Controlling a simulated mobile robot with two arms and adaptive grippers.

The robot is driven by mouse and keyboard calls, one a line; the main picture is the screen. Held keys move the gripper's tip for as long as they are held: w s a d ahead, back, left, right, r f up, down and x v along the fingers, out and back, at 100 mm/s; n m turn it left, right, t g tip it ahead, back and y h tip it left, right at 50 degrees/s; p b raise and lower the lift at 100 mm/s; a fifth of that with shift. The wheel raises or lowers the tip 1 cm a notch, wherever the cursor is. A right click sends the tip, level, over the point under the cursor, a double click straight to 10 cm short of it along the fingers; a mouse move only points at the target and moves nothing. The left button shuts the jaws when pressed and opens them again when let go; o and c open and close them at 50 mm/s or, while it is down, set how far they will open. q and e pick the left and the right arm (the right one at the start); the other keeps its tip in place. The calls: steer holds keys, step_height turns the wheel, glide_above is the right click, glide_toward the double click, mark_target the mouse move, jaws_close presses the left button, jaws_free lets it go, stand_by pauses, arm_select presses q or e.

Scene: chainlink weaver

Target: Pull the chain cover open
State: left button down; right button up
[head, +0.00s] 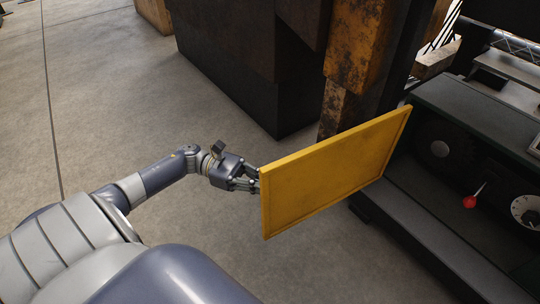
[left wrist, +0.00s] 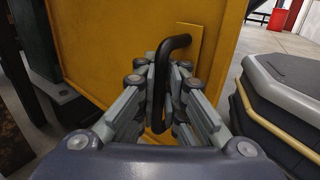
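The yellow chain cover (head: 330,172) is a flat panel swung out from the dark machine at the right. Its far right edge is by the machine and its free edge points left toward my arm. My left gripper (head: 252,180) is at that free edge in the head view, where the handle is hidden behind the panel. In the left wrist view the fingers of my left gripper (left wrist: 162,85) close around a black bent handle (left wrist: 174,43) on the yellow cover (left wrist: 115,40). My right gripper is not in view.
The dark machine (head: 470,110) shows an opening, a red-knobbed lever (head: 470,201) and a dial (head: 525,210). A rusty yellow post (head: 352,65) and a dark block (head: 245,70) stand behind the cover. The concrete floor (head: 95,110) at the left is clear.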

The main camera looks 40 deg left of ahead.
arm_select(q)
steer(key=c, duration=1.7)
jaws_free()
steer(key=shift+s+a, duration=0.1)
steer(key=shift+s, duration=0.2)
steer(key=shift+w, duration=0.1)
steer(key=shift+a, duration=0.1)
steer(key=v, duration=1.2)
steer(key=shift+f, duration=0.1)
